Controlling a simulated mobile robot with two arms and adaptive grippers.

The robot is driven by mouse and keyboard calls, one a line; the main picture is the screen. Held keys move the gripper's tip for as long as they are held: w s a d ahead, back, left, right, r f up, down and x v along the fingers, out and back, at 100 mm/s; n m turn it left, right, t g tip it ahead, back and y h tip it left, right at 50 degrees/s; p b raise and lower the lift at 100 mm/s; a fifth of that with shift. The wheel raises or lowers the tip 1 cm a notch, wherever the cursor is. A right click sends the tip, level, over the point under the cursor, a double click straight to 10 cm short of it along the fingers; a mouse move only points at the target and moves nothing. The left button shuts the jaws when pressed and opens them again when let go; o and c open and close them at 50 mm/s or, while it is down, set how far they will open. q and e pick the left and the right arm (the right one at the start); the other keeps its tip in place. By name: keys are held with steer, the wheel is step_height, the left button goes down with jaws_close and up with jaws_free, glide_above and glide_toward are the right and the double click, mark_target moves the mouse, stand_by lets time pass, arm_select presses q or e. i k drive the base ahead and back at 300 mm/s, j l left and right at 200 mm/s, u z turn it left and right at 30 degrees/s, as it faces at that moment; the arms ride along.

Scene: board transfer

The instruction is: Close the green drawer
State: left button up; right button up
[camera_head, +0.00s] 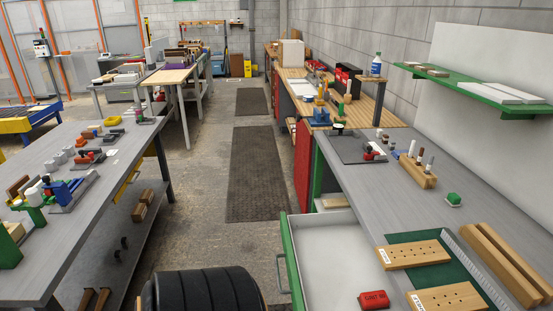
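The green drawer (291,262) is open and pulled out to the left from under the grey workbench at the lower right. Its narrow green front faces left, with a handle (281,274) on its outer side. The pale inner floor shows, and a red block-like item (373,300) with light lettering lies inside near the bench side. The drawer's near end is cut off by the bottom edge of the picture. Neither my left nor my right gripper is in view.
The grey bench top (353,184) holds drilled wooden blocks (413,254), a green mat (455,272) and a wooden holder (418,174). Another grey table (45,262) with parts stands left. Concrete floor and dark mats (256,175) fill the aisle between.

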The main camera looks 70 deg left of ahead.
mark_target(331, 260)
steer(key=k+j+u, duration=0.1)
steer(key=j+u, duration=0.2)
steer(key=u, duration=0.2)
steer(key=j+u, duration=0.3)
steer(key=u, duration=0.15)
steer(key=j+u, duration=0.35)
steer(key=u, duration=0.15)
